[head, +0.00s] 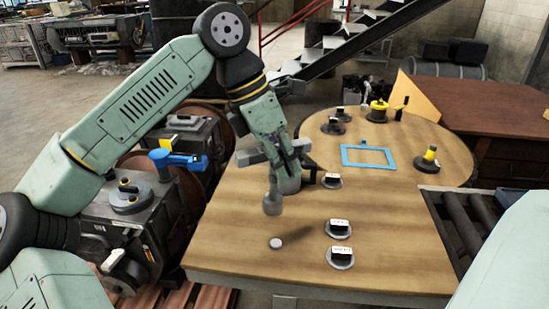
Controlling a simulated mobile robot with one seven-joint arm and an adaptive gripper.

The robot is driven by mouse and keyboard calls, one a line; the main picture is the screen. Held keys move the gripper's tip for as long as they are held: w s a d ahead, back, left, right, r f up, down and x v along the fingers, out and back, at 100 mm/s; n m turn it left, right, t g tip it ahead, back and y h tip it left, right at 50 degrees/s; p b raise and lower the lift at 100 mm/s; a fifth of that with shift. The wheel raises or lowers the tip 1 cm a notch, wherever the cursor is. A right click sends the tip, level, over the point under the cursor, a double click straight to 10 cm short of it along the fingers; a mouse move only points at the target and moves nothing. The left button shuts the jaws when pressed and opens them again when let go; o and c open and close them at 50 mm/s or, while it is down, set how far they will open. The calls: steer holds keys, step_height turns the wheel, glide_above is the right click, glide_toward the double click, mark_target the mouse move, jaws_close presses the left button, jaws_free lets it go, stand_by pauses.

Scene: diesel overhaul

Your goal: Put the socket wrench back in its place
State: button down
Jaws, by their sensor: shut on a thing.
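My gripper (283,150) is above the left part of the wooden table, shut on a grey tool that appears to be the socket wrench (272,203). Its shaft hangs down and ends in a thick round head, above the table top and apart from it. A grey bar (249,157) sticks out to the left at the jaws; I cannot tell whether it is part of the wrench or of the gripper. The fingers partly hide the upper end of the tool. Round grey bases with white labels stand on the table, one (338,229) and another (340,257) near the front.
A small grey disc (276,243) lies near the front. A blue frame (368,156), a yellow-topped item (430,157) and a yellow spool-like item (378,111) are farther back. Engine parts (125,205) crowd the left; a roller track (468,220) borders the right.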

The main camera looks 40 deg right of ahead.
step_height(320, 180, down, 7)
steer(key=b, duration=0.5)
steer(key=shift+s+f, duration=0.15)
steer(key=shift+f, duration=0.05)
steer(key=shift+s+a+b, duration=0.1)
steer(key=shift+s+b, duration=0.2)
steer(key=shift+s, duration=0.15)
stand_by(0.4)
steer(key=shift+f+b, duration=0.95)
steer(key=shift+f, duration=0.3)
steer(key=c, duration=1.5)
jaws_free()
steer(key=shift+r, duration=0.1)
steer(key=shift+o, duration=0.2)
